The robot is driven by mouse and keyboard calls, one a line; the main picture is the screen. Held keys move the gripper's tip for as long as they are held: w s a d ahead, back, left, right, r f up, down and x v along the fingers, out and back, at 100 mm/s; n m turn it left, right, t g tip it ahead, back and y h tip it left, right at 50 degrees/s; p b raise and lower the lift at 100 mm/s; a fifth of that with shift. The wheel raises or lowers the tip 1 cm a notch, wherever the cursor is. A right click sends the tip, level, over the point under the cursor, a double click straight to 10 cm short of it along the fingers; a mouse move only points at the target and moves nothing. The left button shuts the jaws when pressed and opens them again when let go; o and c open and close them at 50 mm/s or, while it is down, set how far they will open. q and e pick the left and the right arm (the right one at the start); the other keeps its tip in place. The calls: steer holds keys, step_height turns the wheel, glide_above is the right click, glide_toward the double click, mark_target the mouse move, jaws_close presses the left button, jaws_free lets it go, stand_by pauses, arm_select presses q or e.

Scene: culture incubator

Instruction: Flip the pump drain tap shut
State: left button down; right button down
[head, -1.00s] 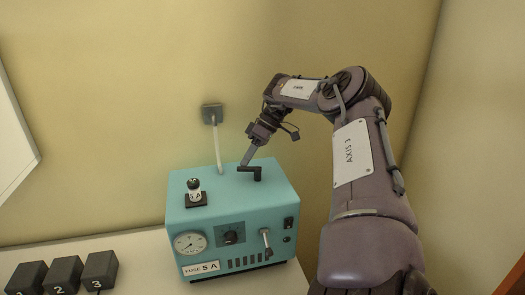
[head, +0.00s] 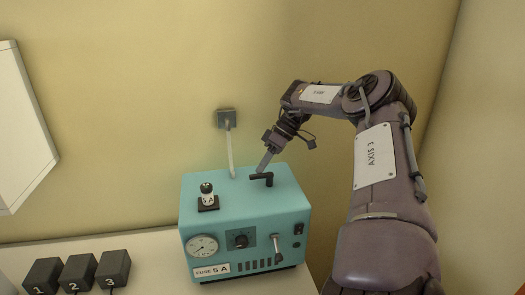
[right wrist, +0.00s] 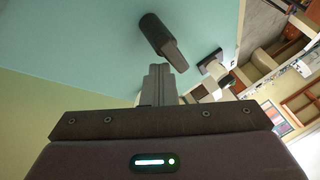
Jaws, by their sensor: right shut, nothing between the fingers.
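A teal pump box (head: 200,219) stands on a white bench against the wall. A black L-shaped lever (head: 268,180) sits on its top. A pale lever handle (head: 277,243) hangs down on its front; I cannot tell for certain which one is the drain tap. My right gripper (head: 261,170) is shut and empty, its tips low over the pump top at the left end of the black lever. In the right wrist view the shut fingers (right wrist: 158,82) are close beside the black lever (right wrist: 162,40); contact cannot be told. My left gripper is not in view.
A small vial-like part (head: 207,196) stands on a black base on the pump top. The front carries a gauge (head: 202,246), a knob (head: 240,240) and a fuse label. Black numbered blocks (head: 80,272) lie at left. A cable runs to a wall socket (head: 228,118).

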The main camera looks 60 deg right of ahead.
steer(key=shift+s, duration=0.1)
steer(key=shift+d+r, duration=0.1)
steer(key=shift+d, duration=0.1)
steer(key=b+v, duration=0.2)
steer(key=v, duration=0.5)
steer(key=shift+r, duration=0.2)
steer(key=shift+d, duration=0.1)
